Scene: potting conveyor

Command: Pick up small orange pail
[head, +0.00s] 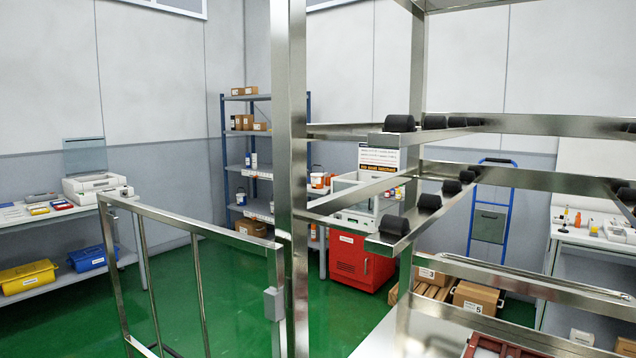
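A small orange-red container (317,180), which may be the small orange pail, stands on a shelf at the back, just right of the large metal post. It is small in the picture, and its handle and full shape cannot be made out clearly. Neither of my grippers shows in the head view.
A metal frame (291,180) with black rollers (398,123) stands close in front. A metal gate (190,225) is at left. Behind are a blue-post shelf unit (262,204), a red cabinet (358,262) and a left bench (45,219). Green floor (215,290) is open beyond the gate.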

